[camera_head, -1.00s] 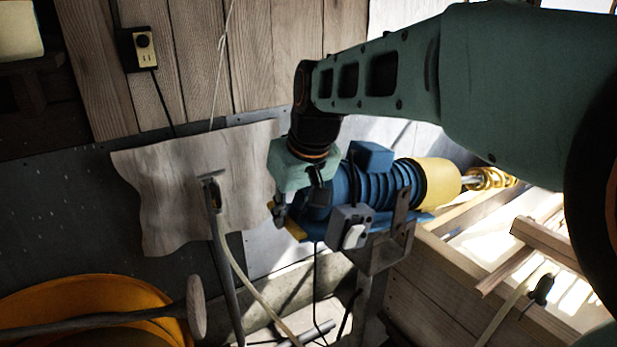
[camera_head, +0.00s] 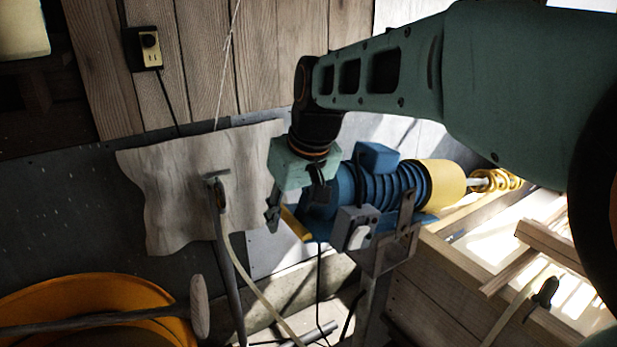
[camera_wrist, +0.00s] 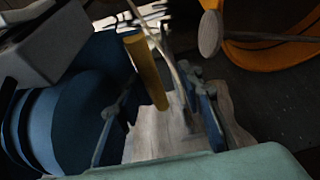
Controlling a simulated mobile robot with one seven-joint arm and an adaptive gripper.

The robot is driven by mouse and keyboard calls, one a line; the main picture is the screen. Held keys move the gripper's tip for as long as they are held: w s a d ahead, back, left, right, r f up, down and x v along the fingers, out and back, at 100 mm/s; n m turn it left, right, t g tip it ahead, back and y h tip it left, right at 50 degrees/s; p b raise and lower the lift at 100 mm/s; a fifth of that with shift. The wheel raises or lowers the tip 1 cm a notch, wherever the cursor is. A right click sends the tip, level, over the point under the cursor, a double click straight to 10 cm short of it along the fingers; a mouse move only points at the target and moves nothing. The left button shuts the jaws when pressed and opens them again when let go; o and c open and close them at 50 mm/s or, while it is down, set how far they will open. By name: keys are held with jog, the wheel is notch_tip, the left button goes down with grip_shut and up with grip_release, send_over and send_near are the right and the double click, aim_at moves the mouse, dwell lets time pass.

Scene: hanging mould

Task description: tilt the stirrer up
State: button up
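The stirrer lies roughly level across its metal stand in the head view. It has a blue ribbed motor body (camera_head: 385,188), a yellow collar (camera_head: 443,185) and a yellow spiral head (camera_head: 496,180) at the right end. A yellow bar handle (camera_head: 296,224) sticks out at its left end. It also shows in the wrist view (camera_wrist: 147,70). My gripper (camera_head: 293,208) is at this left end. Its fingers (camera_wrist: 163,90) are apart, and the handle's end shows between them in the wrist view. I cannot tell whether either finger touches it.
A grey switch box (camera_head: 354,228) sits on the bracket (camera_head: 388,250) below the motor. A wavy pale board (camera_head: 175,190) is left of my gripper. A yellow tub (camera_head: 90,295) with a mallet (camera_head: 199,305) is at lower left. A wooden crate (camera_head: 450,290) stands at right.

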notch_tip(320, 180, up, 10)
dwell(0.3)
jog(key=shift+f, duration=0.1)
